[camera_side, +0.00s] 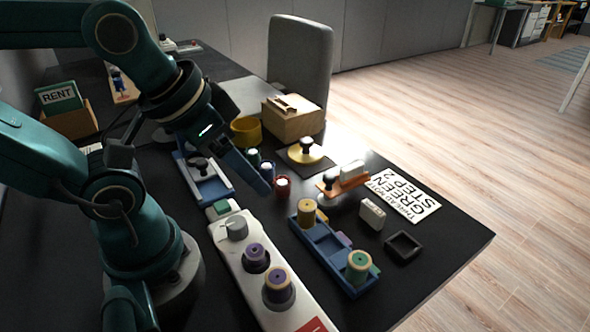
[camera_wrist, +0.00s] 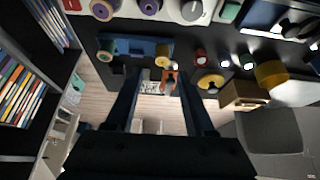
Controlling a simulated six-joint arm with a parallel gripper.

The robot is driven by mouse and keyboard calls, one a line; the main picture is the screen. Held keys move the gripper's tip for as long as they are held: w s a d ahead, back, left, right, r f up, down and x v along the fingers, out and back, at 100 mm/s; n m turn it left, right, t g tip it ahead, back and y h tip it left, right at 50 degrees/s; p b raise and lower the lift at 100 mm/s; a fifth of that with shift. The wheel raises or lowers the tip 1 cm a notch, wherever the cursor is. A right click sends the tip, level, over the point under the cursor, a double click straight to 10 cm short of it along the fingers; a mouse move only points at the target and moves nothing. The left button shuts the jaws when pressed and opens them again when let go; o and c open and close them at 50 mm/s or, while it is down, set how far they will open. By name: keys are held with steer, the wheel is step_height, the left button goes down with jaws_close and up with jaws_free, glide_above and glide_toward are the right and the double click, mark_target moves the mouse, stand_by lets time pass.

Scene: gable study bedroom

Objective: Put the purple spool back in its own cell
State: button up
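The purple spool (camera_side: 278,284) has a pale wooden rim and stands upright on the near end of a white machine (camera_side: 250,262). It also shows at the top edge of the wrist view (camera_wrist: 103,8). A blue tray (camera_side: 326,244) lies to its right, with a yellow spool (camera_side: 306,211) in its far cell and a green spool (camera_side: 358,264) in its near cell. My gripper (camera_side: 258,180) hangs in the air beyond the machine, away from the spool. Its fingers (camera_wrist: 159,78) are apart and empty.
A smaller purple reel (camera_side: 255,254) and a grey knob (camera_side: 236,228) stand on the machine. Small pots, including a red one (camera_side: 282,185), stand below my gripper. A wooden box (camera_side: 293,120), orange stand (camera_side: 344,181) and black square holder (camera_side: 402,246) lie around the tray.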

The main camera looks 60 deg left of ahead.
steer(key=shift+o, duration=1)
steer(key=m+g, duration=0.2)
steer(key=g, duration=0.3)
glide_toward(278, 276)
steer(key=f, duration=0.3)
steer(key=w+f, duration=0.1)
steer(key=f, duration=0.1)
steer(key=shift+f, duration=0.1)
steer(key=shift+s+f+g, duration=0.25)
steer(key=shift+g, duration=0.05)
steer(key=shift+f, duration=2.4)
